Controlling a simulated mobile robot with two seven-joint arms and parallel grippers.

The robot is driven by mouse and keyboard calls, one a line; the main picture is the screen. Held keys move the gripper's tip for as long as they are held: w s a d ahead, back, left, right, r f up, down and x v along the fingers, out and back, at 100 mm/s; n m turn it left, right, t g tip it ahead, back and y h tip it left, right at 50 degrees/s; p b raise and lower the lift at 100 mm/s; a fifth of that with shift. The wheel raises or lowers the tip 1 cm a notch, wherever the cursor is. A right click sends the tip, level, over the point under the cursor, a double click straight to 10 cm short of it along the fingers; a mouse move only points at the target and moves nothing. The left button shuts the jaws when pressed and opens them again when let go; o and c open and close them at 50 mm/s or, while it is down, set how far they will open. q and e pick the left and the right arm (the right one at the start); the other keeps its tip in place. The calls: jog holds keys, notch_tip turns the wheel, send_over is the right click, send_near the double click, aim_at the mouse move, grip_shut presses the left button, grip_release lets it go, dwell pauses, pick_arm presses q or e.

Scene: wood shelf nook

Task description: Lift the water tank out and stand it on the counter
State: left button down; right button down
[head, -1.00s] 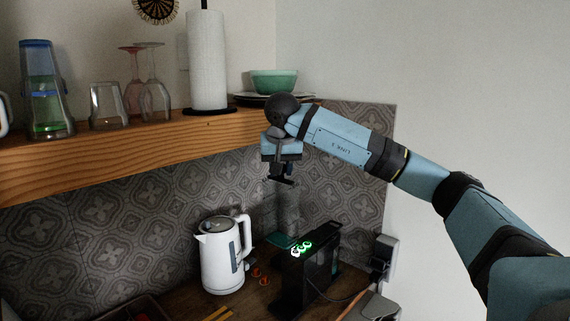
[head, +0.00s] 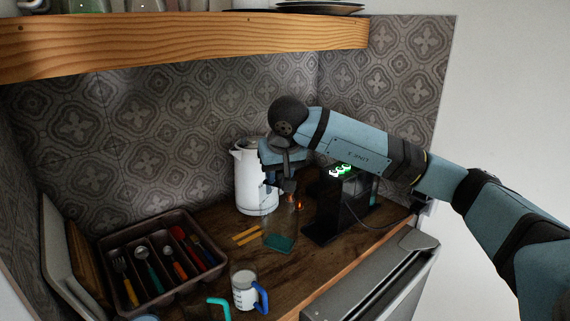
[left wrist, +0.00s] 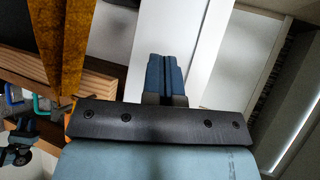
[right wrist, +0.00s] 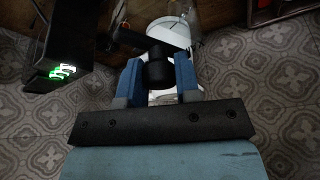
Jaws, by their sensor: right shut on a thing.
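The water tank (head: 281,241) is a clear box with a teal bottom and a dark top piece. In the head view it is upright, in front of the white kettle and left of the black coffee machine (head: 340,205). My right gripper (head: 284,184) is above it, shut on its dark top; the right wrist view shows the dark knob (right wrist: 158,72) between the blue fingers. The tank is outside the machine. I cannot tell whether its bottom touches the wooden counter (head: 215,270). My left gripper (left wrist: 166,72) is shut and empty in the left wrist view, away from the tank.
The white kettle (head: 250,178) stands close behind the tank. Yellow sticks (head: 246,236) lie left of it. A cup with a blue handle (head: 243,288) and a cutlery tray (head: 105,250) are front left. A wooden shelf (head: 190,38) runs above. A grey appliance (head: 375,285) stands front right.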

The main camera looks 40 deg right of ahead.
jog(key=shift+f+b, duration=0.65)
jog(key=shift+f, duration=0.45)
jog(key=shift+f+b, duration=0.7)
jog(key=shift+f, duration=0.5)
pick_arm(q)
jog(key=shift+w+f, duration=0.1)
jog(key=shift+f, duration=0.55)
jog(key=shift+d, duration=0.1)
pick_arm(e)
jog(key=c, duration=0.8)
grip_release()
jog(key=shift+o, duration=0.2)
jog(key=shift+r, duration=0.1)
pick_arm(q)
jog(key=shift+r+p, duration=0.15)
jog(key=shift+p, duration=0.15)
pick_arm(e)
jog(key=v, duration=1.3)
jog(key=shift+r, duration=0.3)
